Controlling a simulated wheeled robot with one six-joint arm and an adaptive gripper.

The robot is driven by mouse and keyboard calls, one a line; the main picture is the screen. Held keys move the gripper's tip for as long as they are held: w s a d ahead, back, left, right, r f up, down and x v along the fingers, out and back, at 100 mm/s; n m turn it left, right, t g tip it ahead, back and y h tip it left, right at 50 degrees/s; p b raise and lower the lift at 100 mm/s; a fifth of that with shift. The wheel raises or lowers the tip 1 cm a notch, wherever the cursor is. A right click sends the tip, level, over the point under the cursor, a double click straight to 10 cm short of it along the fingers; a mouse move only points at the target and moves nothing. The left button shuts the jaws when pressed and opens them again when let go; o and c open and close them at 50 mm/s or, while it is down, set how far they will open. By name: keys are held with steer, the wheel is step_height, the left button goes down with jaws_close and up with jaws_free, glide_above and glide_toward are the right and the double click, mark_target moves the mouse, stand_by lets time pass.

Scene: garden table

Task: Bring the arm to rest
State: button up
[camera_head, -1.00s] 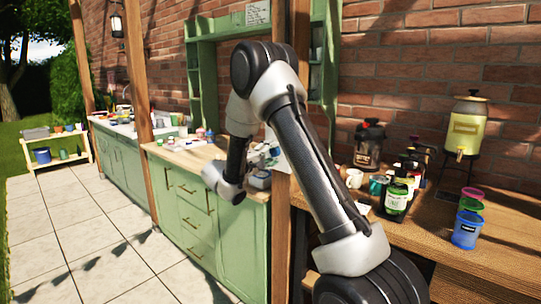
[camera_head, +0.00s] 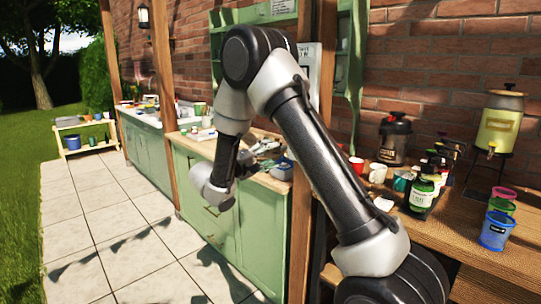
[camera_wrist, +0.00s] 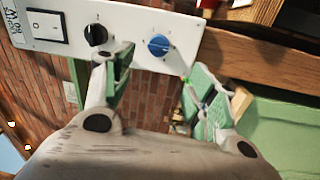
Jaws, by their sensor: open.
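My arm rises from the lower right of the head view, bends at a high elbow and hangs down to the wrist over the front of the green cabinet (camera_head: 262,235). In the wrist view my gripper (camera_wrist: 160,75) has its two green-padded fingers spread wide. Nothing is held between them. In the head view I cannot clearly make out the fingers.
A wooden counter (camera_head: 440,235) at right bears a dark lidded jar (camera_head: 394,138), a yellow drink dispenser (camera_head: 498,125), bottles, cups and a blue bucket (camera_head: 495,232). Wooden posts (camera_head: 164,110) stand along the cabinets. Paving (camera_head: 85,225) at left is clear.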

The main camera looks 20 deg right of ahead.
steer(key=s+d+f+n+g+y, duration=0.2)
steer(key=s+d+f+g+y, duration=0.15)
steer(key=s, duration=0.45)
steer(key=s+d+f+n+g+y, duration=0.1)
steer(key=s+d+f+g+y, duration=0.15)
steer(key=s+g, duration=0.4)
steer(key=s+a+r+m+t+y, duration=0.2)
steer(key=s+r+t+y, duration=0.2)
steer(key=s, duration=0.7)
steer(key=s+a+r+m+t+y, duration=0.3)
steer(key=s+r+y, duration=0.4)
steer(key=s, duration=0.4)
steer(key=shift+t+y, duration=0.4)
steer(key=shift+t, duration=0.3)
steer(key=shift+s+d+r, duration=0.1)
steer(key=shift+s+d, duration=0.05)
steer(key=shift+d, duration=0.05)
